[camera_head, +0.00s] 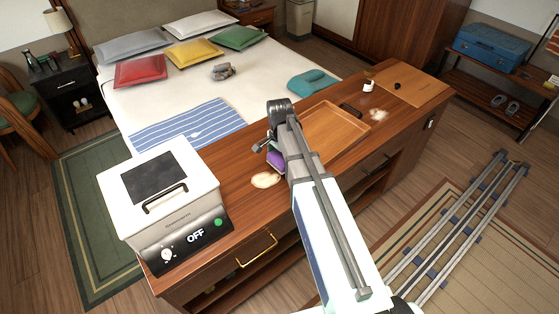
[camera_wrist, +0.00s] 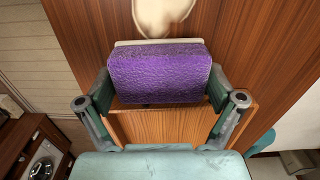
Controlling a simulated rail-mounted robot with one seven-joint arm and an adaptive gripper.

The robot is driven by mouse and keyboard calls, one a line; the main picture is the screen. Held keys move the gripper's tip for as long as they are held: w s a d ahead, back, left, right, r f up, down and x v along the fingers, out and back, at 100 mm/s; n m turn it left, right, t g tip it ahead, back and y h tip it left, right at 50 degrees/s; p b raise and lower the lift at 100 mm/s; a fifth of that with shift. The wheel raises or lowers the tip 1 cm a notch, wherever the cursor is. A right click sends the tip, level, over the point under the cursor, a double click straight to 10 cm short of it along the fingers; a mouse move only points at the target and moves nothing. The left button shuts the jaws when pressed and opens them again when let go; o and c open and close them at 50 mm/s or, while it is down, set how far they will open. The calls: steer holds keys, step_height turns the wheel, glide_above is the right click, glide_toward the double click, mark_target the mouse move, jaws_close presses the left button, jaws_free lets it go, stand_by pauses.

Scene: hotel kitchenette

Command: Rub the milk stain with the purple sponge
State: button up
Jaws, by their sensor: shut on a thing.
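My gripper (camera_wrist: 160,88) is shut on the purple sponge (camera_wrist: 158,72), one finger at each side. In the head view the sponge (camera_head: 276,161) shows partly behind my gripper (camera_head: 268,150), at the wooden counter. A cream stain (camera_head: 267,180) lies on the counter just in front of the sponge and slightly left. Another pale stain (camera_head: 379,115) lies farther right. I cannot tell which is milk, or whether the sponge touches the counter.
A white appliance marked OFF (camera_head: 165,195) stands at the counter's left end. A wooden tray (camera_head: 352,121) lies right of my gripper. A small bottle (camera_head: 368,85) and a wooden board (camera_head: 415,87) are farther right. The bed (camera_head: 260,88) is behind the counter.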

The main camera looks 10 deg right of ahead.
steer(key=shift+r+p, duration=1)
steer(key=shift+r, duration=0.9)
